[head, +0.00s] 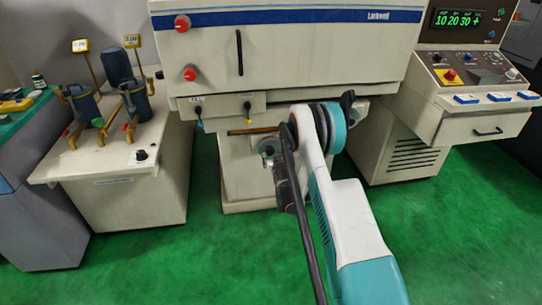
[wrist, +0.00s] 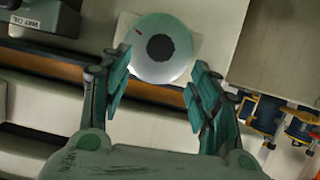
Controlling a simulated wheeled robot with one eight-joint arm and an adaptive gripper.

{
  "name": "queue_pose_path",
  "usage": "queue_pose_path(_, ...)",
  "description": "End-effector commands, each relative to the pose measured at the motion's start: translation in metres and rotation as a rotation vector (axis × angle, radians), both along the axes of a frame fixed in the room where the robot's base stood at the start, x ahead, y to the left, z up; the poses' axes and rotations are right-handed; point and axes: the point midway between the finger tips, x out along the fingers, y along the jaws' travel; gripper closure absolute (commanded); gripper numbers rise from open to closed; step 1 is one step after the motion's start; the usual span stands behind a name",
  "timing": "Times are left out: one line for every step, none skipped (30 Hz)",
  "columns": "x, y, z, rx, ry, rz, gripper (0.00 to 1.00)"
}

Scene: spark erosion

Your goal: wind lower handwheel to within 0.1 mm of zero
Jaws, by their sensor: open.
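In the wrist view a pale round handwheel (wrist: 178,28) with a dark hub and a small red mark on its upper left face shows at the top centre. My gripper (wrist: 160,68) is open, with one finger on each side of the wheel's lower part in the picture. Nothing is between the pads that I can see as held, and I cannot tell whether either pad touches the rim. My fingertips cannot be made out there.
The white machine (head: 330,55) stands behind my arm. A console with a green display (head: 459,19) reading about 10 20 30 is at right. A bench (head: 110,170) with blue pumps is at left. In the wrist view a dark labelled box (wrist: 42,14) is upper left. Green floor is open in front.

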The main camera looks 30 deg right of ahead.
Motion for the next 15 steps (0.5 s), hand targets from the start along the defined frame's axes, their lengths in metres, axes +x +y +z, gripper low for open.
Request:
queue_pose_path(0.01, -0.003, -0.007, 0.0, 0.0, 0.0, 0.44)
queue_pose_path(0.015, -0.005, -0.01, 0.0, 0.0, 0.0, 0.44)
queue_pose_path(0.022, -0.007, -0.013, 0.0, 0.0, 0.0, 0.44)
queue_pose_path(0.028, -0.009, -0.015, 0.001, 0.0, 0.0, 0.44)
queue_pose_path(0.033, -0.01, -0.017, 0.001, -0.001, 0.0, 0.44)
queue_pose_path(0.039, -0.012, -0.02, 0.001, -0.001, 0.0, 0.44)
queue_pose_path(0.044, -0.014, -0.022, 0.001, -0.001, 0.0, 0.44)
queue_pose_path(0.048, -0.015, -0.024, 0.001, -0.001, 0.0, 0.44)
queue_pose_path(0.054, -0.017, -0.026, 0.001, -0.001, 0.0, 0.44)
queue_pose_path(0.058, -0.018, -0.028, 0.001, -0.001, 0.0, 0.44)
queue_pose_path(0.062, -0.019, -0.029, 0.001, -0.001, 0.0, 0.44)
queue_pose_path(0.066, -0.02, -0.03, 0.001, -0.001, 0.0, 0.44)
queue_pose_path(0.069, -0.021, -0.032, 0.001, -0.001, 0.0, 0.44)
queue_pose_path(0.071, -0.022, -0.032, 0.001, -0.001, 0.0, 0.44)
queue_pose_path(0.074, -0.023, -0.033, 0.001, -0.001, 0.0, 0.44)
